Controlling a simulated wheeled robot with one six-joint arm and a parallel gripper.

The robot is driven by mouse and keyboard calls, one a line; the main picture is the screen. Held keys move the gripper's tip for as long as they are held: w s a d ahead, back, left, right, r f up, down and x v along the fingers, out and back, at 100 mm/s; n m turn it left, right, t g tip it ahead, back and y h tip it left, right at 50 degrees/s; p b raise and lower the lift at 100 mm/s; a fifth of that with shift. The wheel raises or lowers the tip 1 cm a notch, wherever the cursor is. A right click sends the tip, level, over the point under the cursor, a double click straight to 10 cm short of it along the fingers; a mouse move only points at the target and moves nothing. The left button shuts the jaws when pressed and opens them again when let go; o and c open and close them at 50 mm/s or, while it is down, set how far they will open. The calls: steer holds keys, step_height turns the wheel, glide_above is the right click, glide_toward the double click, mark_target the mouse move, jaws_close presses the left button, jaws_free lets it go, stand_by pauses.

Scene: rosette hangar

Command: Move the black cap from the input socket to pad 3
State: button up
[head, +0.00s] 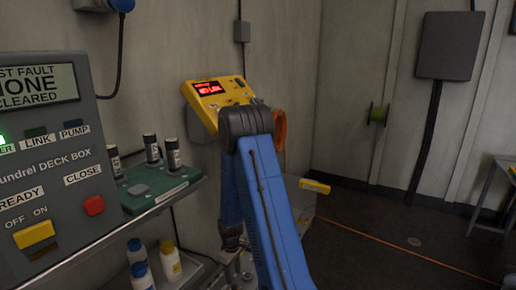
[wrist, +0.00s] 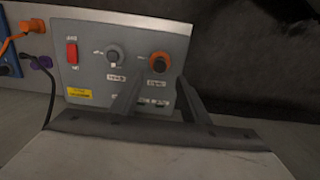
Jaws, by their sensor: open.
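In the wrist view my gripper (wrist: 160,78) is open, its two dark fingers pointing at a grey panel (wrist: 88,82). Nothing shows between the fingers. The panel carries a round dark fitting (wrist: 114,53) left of the fingers and an orange-ringed fitting with a dark centre (wrist: 160,62) in line with the gap between them. The labels under both are too blurred to read, so I cannot tell which is the input socket or which dark part is the black cap. I cannot make out pad 3. The head view does not clearly show my gripper.
The panel has a red switch (wrist: 72,53); orange and purple plugs with cables are at its left. Bottles (head: 170,262) stand below.

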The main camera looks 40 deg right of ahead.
mark_target(234, 287)
steer(key=shift+f, duration=4.45)
jaws_close()
steer(key=shift+r, duration=0.15)
steer(key=shift+r, duration=2.65)
steer(key=shift+r, duration=0.2)
